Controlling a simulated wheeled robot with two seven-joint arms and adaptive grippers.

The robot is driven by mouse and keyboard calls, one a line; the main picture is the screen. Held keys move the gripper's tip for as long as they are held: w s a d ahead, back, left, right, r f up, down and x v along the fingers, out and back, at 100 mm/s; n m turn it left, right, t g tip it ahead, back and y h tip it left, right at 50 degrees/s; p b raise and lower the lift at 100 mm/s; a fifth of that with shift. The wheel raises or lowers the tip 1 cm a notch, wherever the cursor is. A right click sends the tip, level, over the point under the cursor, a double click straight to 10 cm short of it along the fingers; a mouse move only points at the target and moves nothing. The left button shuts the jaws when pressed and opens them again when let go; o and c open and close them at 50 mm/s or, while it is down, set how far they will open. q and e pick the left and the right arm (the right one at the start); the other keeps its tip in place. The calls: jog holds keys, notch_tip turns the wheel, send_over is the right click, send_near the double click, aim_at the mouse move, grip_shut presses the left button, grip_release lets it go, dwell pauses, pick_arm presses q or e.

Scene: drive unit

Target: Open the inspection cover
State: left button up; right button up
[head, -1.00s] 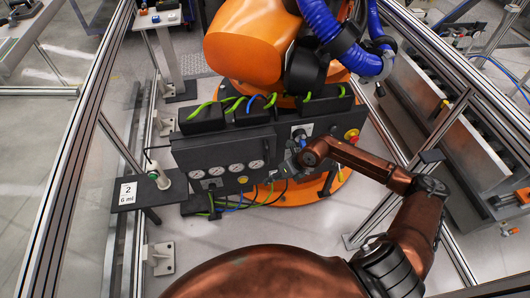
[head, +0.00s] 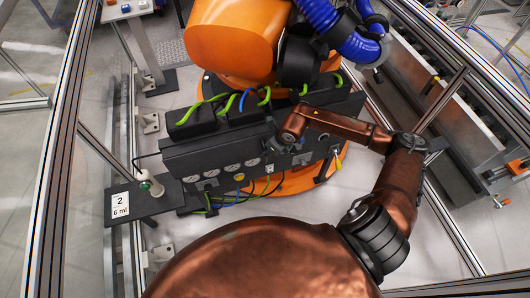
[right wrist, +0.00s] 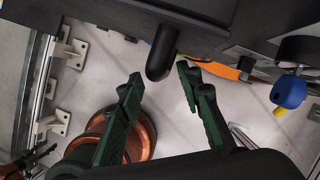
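The black drive unit (head: 205,158) stands at the centre of the head view, with a row of round gauges on its front. Which panel is the inspection cover I cannot tell. My right arm comes in from the right, and its gripper by the unit's front is mostly hidden there. In the right wrist view my right gripper (right wrist: 159,77) is open, with two dark green fingers apart. A black rounded handle (right wrist: 161,55) sticks out from a dark panel (right wrist: 255,14) towards the gap between the fingertips. Contact with it is not clear.
An orange robot arm (head: 232,42) with blue hoses stands behind the unit. Green and blue cables hang below the gauges. A small side shelf (head: 150,205) with a "2 / 6 ml" label stands at left. Metal frame posts border both sides. A blue knob (right wrist: 288,92) shows at right.

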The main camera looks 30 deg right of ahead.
jog(key=x, duration=0.2)
jog(key=shift+w+a+f, duration=0.1)
jog(key=shift+w+f, duration=0.15)
jog(key=shift+f, duration=0.1)
jog(key=shift+w+f, duration=0.1)
jog(key=shift+f, duration=0.5)
jog(key=c, duration=0.6)
pick_arm(q)
jog(key=shift+w+r, duration=0.2)
jog(key=shift+w, duration=0.15)
pick_arm(e)
grip_shut()
